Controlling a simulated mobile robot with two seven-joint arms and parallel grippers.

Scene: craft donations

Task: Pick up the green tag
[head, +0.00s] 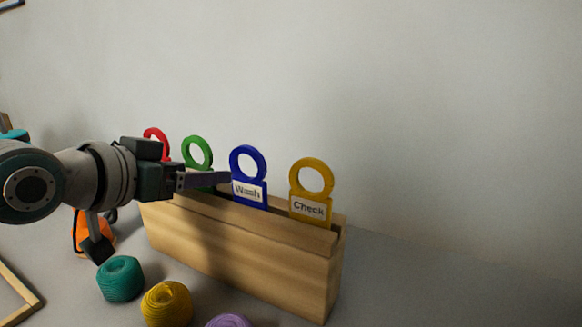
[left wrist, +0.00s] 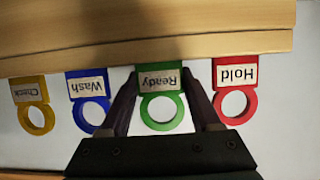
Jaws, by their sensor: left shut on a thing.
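The green tag (head: 197,152) stands in the wooden rack (head: 245,250), its ring showing above the gripper in the head view. The left wrist view shows the green tag (left wrist: 160,108) with a "Ready" label, its lower end at the wood. My left gripper (head: 205,180) has its fingers on either side of the green tag and is shut on it. The left gripper (left wrist: 162,92) also shows in the left wrist view. The tag's lower part is hidden in the head view. My right gripper is not in view.
In the rack, the red "Hold" tag (left wrist: 235,90) and blue "Wash" tag (left wrist: 90,98) flank the green one. The yellow "Check" tag (head: 311,192) is farther along. Teal (head: 121,278), yellow (head: 167,303) and purple (head: 229,321) yarn balls lie in front. The table right of the rack is clear.

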